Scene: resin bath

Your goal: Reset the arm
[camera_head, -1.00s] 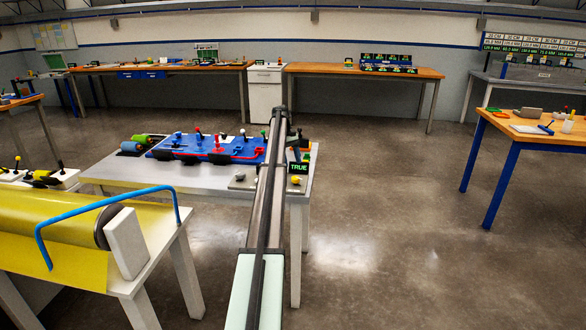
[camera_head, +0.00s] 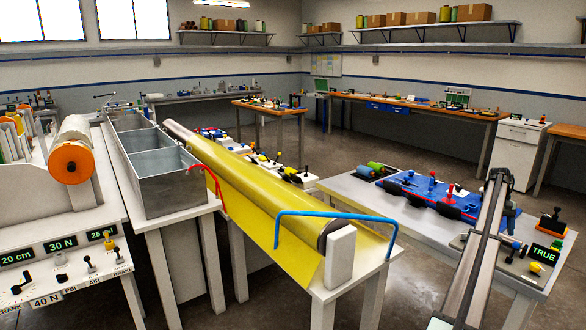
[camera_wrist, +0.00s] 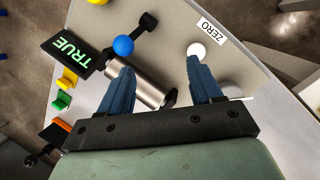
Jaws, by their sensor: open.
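My arm reaches out from the bottom right in the head view, over the grey table (camera_head: 345,190) with the blue control panel (camera_head: 430,197). My gripper (camera_wrist: 160,75) shows in the wrist view with its two blue fingers apart and nothing between the tips. It is above a grey plate that bears a metal cylinder (camera_wrist: 135,82), a blue ball knob (camera_wrist: 123,45), a white knob (camera_wrist: 196,50) and a "ZERO" label (camera_wrist: 211,28). One finger overlaps the cylinder in view; I cannot tell if they touch.
A "TRUE" display (camera_head: 546,254) stands at the table's right edge. Left of the table are a yellow roll (camera_head: 250,200) with a blue bar handle (camera_head: 335,216), a metal tank (camera_head: 165,185) and a bench with an orange-ended roll (camera_head: 71,162). Open floor lies behind.

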